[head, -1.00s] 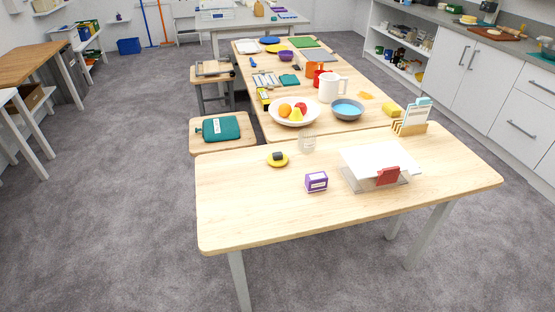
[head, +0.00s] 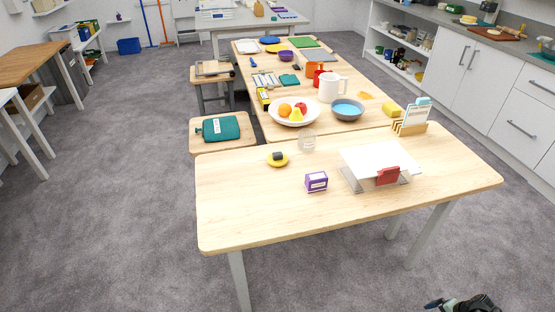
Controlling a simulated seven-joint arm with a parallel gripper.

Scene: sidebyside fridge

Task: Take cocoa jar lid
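A small yellow disc with a dark grey knob (head: 277,159), which looks like the jar lid, lies flat on the near wooden table, left of the middle. A clear glass jar (head: 307,144) stands upright just to its right and behind it, apart from it. The jar's top looks uncovered, but it is too small to be sure. My gripper (head: 434,304) shows only in part at the bottom edge, right of the middle, in front of the table and far from the lid. Its fingers are too small and cut off to read.
A purple box (head: 316,182) and a white slanted stand with a red piece (head: 388,175) sit on the near table (head: 250,215). A card rack (head: 409,127) is at its back right. The table's front left is clear. A fruit bowl (head: 294,111) stands behind.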

